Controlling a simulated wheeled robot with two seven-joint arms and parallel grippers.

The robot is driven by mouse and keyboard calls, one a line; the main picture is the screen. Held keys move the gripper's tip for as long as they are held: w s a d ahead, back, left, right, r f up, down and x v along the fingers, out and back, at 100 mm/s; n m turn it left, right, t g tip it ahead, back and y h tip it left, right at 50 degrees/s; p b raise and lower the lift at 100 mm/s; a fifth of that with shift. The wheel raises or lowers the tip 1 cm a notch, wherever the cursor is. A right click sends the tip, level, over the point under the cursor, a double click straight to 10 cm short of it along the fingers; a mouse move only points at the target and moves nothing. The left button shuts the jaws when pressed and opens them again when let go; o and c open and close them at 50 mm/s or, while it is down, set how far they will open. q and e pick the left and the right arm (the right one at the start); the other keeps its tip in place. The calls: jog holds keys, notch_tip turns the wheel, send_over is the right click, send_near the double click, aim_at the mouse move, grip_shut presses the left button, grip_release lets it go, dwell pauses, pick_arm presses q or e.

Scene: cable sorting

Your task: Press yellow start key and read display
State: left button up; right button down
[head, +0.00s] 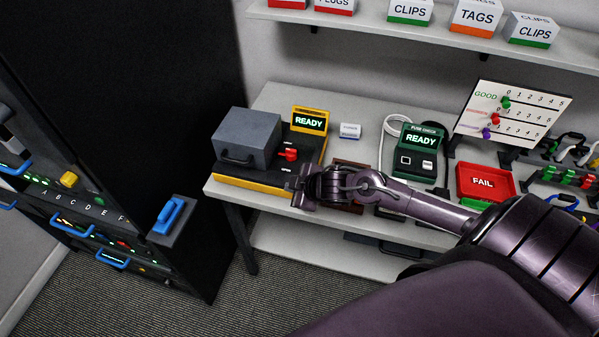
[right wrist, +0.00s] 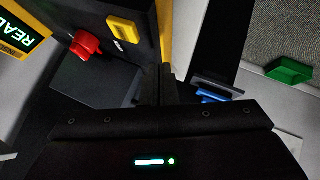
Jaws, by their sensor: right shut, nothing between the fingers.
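The tester has a grey box (head: 246,137) on a dark base with a yellow front edge (head: 250,187). Its yellow-framed display (head: 309,121) reads READY in the head view; the right wrist view shows part of this display (right wrist: 22,38). A red part (head: 289,154) stands on the base and also shows in the wrist view (right wrist: 86,45). The yellow key (right wrist: 123,28) shows in the right wrist view, ahead of my fingertips and apart from them; I cannot make it out in the head view. My right gripper (head: 296,190) is shut and empty over the tester's front right. My left gripper is out of view.
A green fuse checker (head: 420,140), also reading READY, stands to the right. Beyond it are a red FAIL tray (head: 484,182) and a white score board (head: 513,115). A small white block (head: 350,131) lies behind. A dark rack (head: 85,205) stands left.

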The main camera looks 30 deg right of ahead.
jog(key=w+d+r+n+p, duration=0.1)
jog(key=d+r, duration=0.1)
jog(key=r, duration=0.3)
jog(key=w+d+r+n+y+p, duration=0.1)
jog(key=d+r+n, duration=0.1)
jog(key=d+r, duration=0.1)
jog(key=shift+d+r, duration=0.2)
jog(key=shift+r, duration=0.7)
jog(key=shift+f, duration=0.1)
notch_tip(320, 180, down, 6)
jog(key=b, duration=0.7)
jog(key=shift+f, duration=0.25)
notch_tip(320, 180, down, 2)
jog(key=shift+f+b, duration=0.1)
jog(key=shift+b, duration=0.5)
jog(key=shift+f, duration=0.4)
